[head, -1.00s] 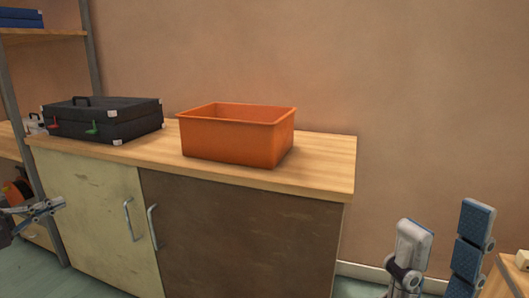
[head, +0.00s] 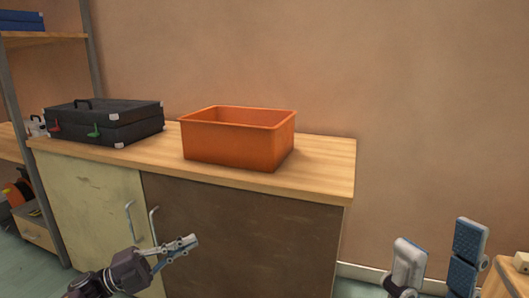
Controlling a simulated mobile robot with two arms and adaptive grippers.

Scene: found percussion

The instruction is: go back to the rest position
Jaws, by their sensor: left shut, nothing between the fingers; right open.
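My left gripper (head: 190,243) is in front of the cabinet doors, low in the head view. Its fingers are together with nothing between them, and they point right. My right gripper (head: 436,262) is at the bottom right. Its two blue-padded fingers stand upright and wide apart, with nothing between them. Both grippers are apart from the things on the cabinet.
A wooden-topped cabinet (head: 325,165) stands against the wall. An orange bin (head: 232,147) and a closed black case (head: 105,122) rest on it. A shelf rack (head: 52,37) is at the left. Another wooden surface (head: 505,275) shows at the lower right.

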